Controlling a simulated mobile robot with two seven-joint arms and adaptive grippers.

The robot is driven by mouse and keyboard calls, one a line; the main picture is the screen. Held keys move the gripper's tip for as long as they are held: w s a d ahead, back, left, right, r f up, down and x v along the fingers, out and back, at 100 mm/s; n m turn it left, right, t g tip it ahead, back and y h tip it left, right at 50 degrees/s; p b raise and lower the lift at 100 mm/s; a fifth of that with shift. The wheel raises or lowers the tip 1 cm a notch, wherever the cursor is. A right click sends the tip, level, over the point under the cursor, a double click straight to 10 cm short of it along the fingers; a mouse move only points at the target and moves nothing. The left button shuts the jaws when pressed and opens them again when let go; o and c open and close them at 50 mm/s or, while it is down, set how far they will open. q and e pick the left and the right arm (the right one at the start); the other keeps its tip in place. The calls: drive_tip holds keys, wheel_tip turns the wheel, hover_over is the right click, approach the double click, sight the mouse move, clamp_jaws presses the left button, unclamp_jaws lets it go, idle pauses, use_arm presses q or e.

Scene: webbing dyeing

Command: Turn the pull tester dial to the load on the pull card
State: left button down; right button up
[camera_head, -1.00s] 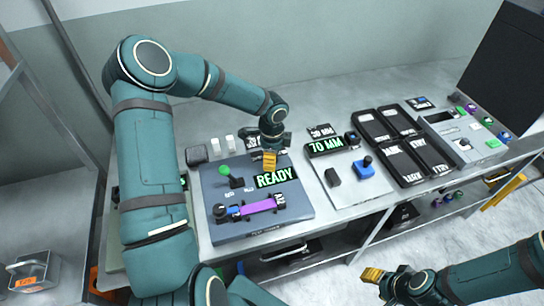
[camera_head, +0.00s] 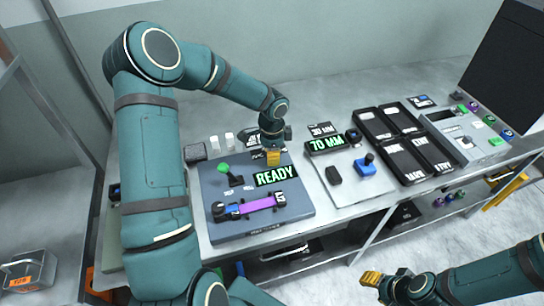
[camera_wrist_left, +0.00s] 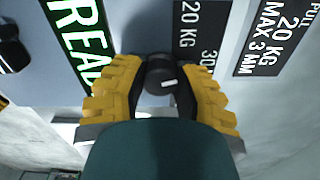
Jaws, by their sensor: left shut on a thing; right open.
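The pull tester (camera_head: 225,218) is a blue-grey plate with a green-lettered READY display (camera_head: 276,175) and a purple webbing strip (camera_head: 260,204) clamped along its front. My left gripper (camera_head: 273,157) reaches down at the tester's back right. In the left wrist view its yellow fingers (camera_wrist_left: 158,88) are shut on the black round dial (camera_wrist_left: 158,75), which has a white mark pointing right. Labels "20 KG" and a partly hidden "30" stand beside the dial. The pull card (camera_wrist_left: 277,35) reads "20 KG MAX 3 MM". My right gripper (camera_head: 372,277) is open and empty at lower right.
A green-knobbed lever (camera_head: 224,168) stands on the tester. To the right are a 70 MM display (camera_head: 327,144), a blue block with a knob (camera_head: 365,166), black trays (camera_head: 398,125) and a grey panel with coloured buttons (camera_head: 470,140).

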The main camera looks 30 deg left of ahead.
use_arm(q)
drive_tip(key=n+b, duration=0.2)
drive_tip(key=n, duration=0.3)
drive_tip(key=shift+n, duration=0.3)
idle(0.4)
drive_tip(key=c, duration=0.6)
unclamp_jaws()
drive_tip(key=shift+r, duration=0.1)
wheel_tip(320, 180, up, 12)
drive_tip(key=shift+f, duration=0.1)
